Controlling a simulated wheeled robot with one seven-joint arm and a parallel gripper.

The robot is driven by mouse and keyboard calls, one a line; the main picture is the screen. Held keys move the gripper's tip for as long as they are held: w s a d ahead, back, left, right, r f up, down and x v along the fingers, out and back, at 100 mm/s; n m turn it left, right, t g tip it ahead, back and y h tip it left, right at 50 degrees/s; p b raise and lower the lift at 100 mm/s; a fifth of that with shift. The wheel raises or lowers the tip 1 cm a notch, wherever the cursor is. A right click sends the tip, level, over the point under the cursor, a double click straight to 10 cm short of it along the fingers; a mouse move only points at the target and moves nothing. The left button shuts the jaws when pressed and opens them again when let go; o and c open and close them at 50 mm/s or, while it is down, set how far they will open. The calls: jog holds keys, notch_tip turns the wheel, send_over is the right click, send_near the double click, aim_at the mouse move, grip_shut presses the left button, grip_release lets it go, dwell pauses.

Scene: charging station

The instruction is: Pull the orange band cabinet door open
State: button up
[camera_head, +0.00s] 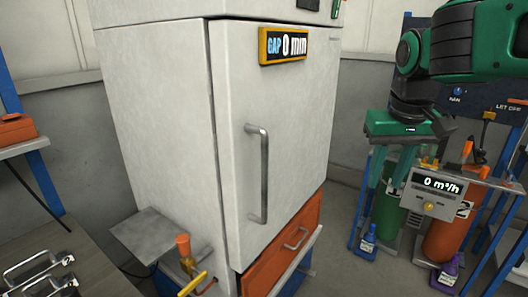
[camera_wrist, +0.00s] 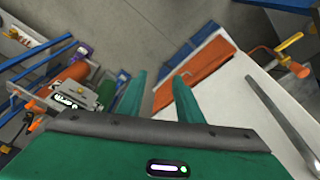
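The tall pale grey cabinet (camera_head: 160,110) stands in the middle of the head view. Its front door (camera_head: 290,110) looks shut and carries a vertical metal bar handle (camera_head: 263,175). An orange panel (camera_head: 283,250) with its own small handle (camera_head: 296,238) runs across the cabinet front below the door. In the wrist view the door handle (camera_wrist: 283,122) is at the right and the orange panel (camera_wrist: 200,73) is ahead. My green gripper (camera_head: 391,170) is right of the cabinet, fingers pointing down, away from both handles. Its fingers (camera_wrist: 159,88) are apart with nothing between them.
A blue-framed rack at the right holds a green cylinder (camera_head: 387,207), an orange cylinder (camera_head: 447,232) and a "0 m³/h" meter (camera_head: 437,192). A grey side shelf (camera_head: 150,232) and an orange-topped valve (camera_head: 185,250) project at the cabinet's lower left. Floor shows between cabinet and rack.

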jog(key=w+a+r+n+t+y, duration=0.1)
jog(key=w+a+r, duration=0.1)
jog(key=a+r, duration=0.35)
jog(key=w+a+r+n, duration=0.2)
jog(key=a, duration=0.6)
jog(key=n+y, duration=0.1)
jog(key=n, duration=0.1)
send_near(266, 142)
notch_tip(266, 142, down, 2)
jog(key=shift+t, duration=0.4)
jog(key=x, duration=1.1)
